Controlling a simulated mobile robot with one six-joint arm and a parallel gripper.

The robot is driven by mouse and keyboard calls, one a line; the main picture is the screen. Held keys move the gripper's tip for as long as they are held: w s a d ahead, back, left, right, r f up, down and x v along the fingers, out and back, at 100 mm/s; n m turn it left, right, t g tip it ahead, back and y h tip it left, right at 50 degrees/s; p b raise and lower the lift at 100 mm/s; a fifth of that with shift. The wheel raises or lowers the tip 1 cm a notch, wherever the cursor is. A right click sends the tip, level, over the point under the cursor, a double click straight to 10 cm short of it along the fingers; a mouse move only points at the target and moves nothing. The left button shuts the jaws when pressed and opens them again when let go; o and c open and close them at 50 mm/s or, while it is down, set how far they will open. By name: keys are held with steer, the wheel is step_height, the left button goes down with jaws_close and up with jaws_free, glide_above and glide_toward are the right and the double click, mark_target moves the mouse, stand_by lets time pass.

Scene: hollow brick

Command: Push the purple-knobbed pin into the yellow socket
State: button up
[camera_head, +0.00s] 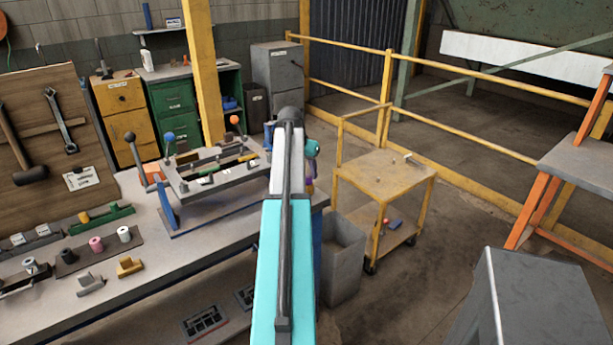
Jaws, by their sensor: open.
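My arm rises through the middle of the view and hides what is behind it. My gripper's fingers do not show. A teal and purple shape shows just right of the arm's upper end; I cannot tell whether it is part of my wrist. A yellow block (130,266) sits near the bench's front edge and a smaller yellow piece (84,217) lies farther back. I cannot tell which is the socket.
A raised grey fixture plate (215,182) with levers stands on the workbench (165,270). A pink spool (96,244) is among the small parts. A yellow cart (385,175) and grey bin (342,255) stand to the right. Open floor lies beyond the bin.

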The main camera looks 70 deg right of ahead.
steer(key=b+v, duration=0.1)
steer(key=v, duration=0.9)
steer(key=shift+r, duration=0.2)
stand_by(0.7)
